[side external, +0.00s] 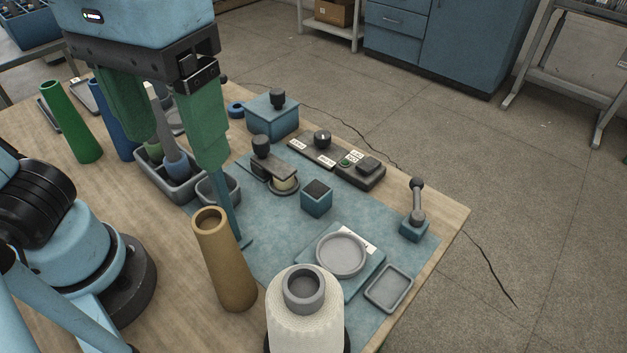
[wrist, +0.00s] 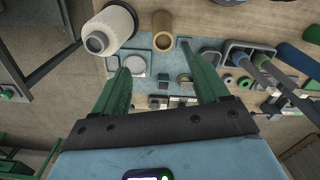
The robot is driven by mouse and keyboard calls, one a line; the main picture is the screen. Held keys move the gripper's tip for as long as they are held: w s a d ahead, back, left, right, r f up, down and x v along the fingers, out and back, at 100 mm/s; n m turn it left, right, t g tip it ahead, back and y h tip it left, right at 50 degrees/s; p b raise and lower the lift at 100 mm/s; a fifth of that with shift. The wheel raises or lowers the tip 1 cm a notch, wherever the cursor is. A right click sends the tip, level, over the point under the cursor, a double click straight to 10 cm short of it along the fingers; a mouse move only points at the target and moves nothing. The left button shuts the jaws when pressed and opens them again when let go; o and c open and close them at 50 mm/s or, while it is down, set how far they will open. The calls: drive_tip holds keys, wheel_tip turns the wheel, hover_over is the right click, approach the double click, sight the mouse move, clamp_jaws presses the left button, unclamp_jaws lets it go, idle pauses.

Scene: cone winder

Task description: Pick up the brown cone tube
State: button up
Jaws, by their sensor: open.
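The brown cone tube (side external: 226,265) stands upright on the wooden table near the blue mat's edge, its hollow top rim visible. It also shows in the wrist view (wrist: 163,32), top centre, beyond the fingertips and roughly between their lines. My gripper (side external: 170,155) is open, with two green fingers pointing down over the table. In the side view it is up and left of the brown tube, apart from it. In the wrist view my gripper (wrist: 164,72) has nothing between its fingers.
A white yarn cone (side external: 305,318) stands close to the brown tube. A grey bin (side external: 180,185) with spindle-like tools is behind it, below my gripper. A green cone tube (side external: 72,122) stands at the left. The blue mat (side external: 275,235) carries a round dish, small blocks and switches.

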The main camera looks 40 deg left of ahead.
sight(213, 238)
wheel_tip(213, 238, down, 11)
drive_tip(key=shift+w+a, duration=0.1)
drive_tip(key=shift+w, duration=0.05)
drive_tip(key=shift+a+f, duration=0.2)
drive_tip(key=shift+f, duration=2.65)
drive_tip(key=c, duration=1.1)
